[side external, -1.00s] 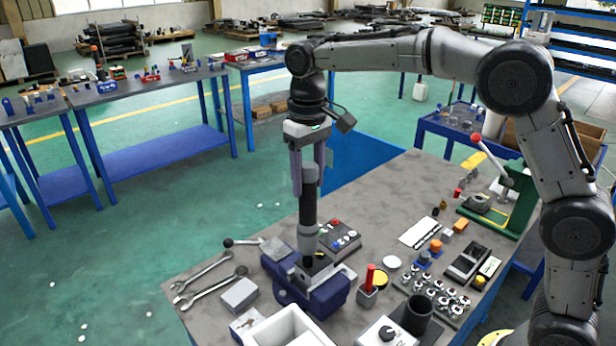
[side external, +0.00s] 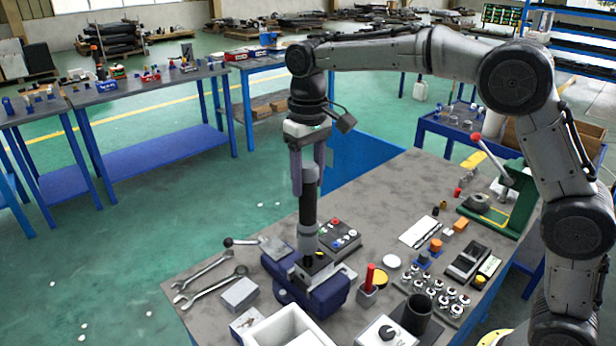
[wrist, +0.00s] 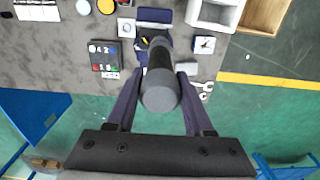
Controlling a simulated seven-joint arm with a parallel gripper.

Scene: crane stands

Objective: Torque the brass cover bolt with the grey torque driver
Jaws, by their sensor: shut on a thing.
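My gripper (side external: 308,170) points straight down and is shut on the torque driver (side external: 307,215), a dark cylinder with a grey lower collar. The driver stands upright over the blue vise (side external: 326,298), its lower end at the dark part clamped there. In the wrist view the driver's round grey end (wrist: 160,97) sits between the purple fingers. The brass bolt is hidden beneath the driver, and I cannot tell whether the driver's tip is seated on it. A little yellow shows at the driver's foot.
Wrenches (side external: 212,284) lie left of the vise, and a white bin (side external: 287,330) stands in front. A button box (side external: 340,236) is behind it. A red-handled tool in a holder (side external: 369,281) and a tray of metal parts (side external: 437,293) are to the right.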

